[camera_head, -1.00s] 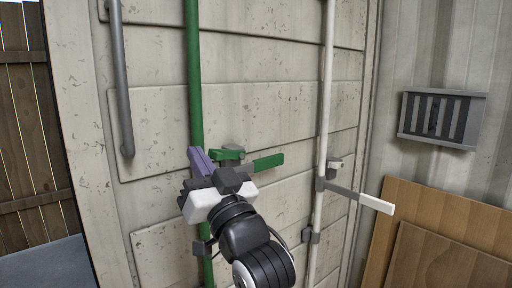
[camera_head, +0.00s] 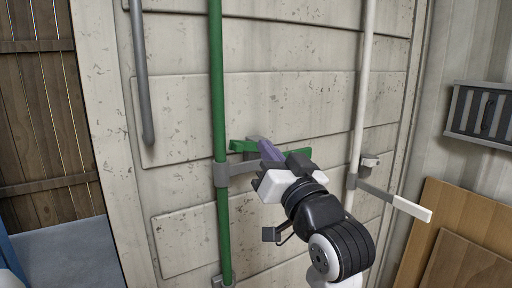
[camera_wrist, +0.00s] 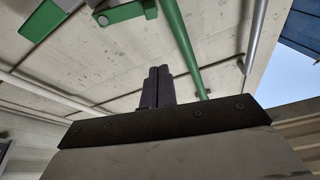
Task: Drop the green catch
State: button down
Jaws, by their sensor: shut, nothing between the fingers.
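The green catch (camera_head: 242,146) sits on a grey mount on the container door, just right of the green locking bar (camera_head: 216,90). A lever runs right from a grey collar (camera_head: 222,174) on that bar; its green handle (camera_head: 300,155) shows behind my fingers. My gripper (camera_head: 265,145) has its purple fingers just right of the catch, overlapping the lever in the picture; I cannot tell whether they touch. In the wrist view, the fingers (camera_wrist: 158,86) are shut together and empty. Green parts (camera_wrist: 126,12) appear above them there, partly cut off by the frame.
A white bar (camera_head: 362,95) with its own white-ended lever (camera_head: 410,208) stands to the right. A vent (camera_head: 482,112) and wooden boards (camera_head: 440,230) are on the right. A wooden fence (camera_head: 45,120) is far left.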

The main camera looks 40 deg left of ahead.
notch_tip(320, 180, up, 3)
jog(key=p, duration=0.3)
send_over(246, 145)
jog(key=s+d, duration=0.4)
jog(key=shift+a+f, duration=0.2)
jog(key=shift+f, duration=0.75)
jog(key=shift+a+f, duration=0.15)
jog(key=shift+f, duration=0.8)
jog(key=shift+f, duration=0.15)
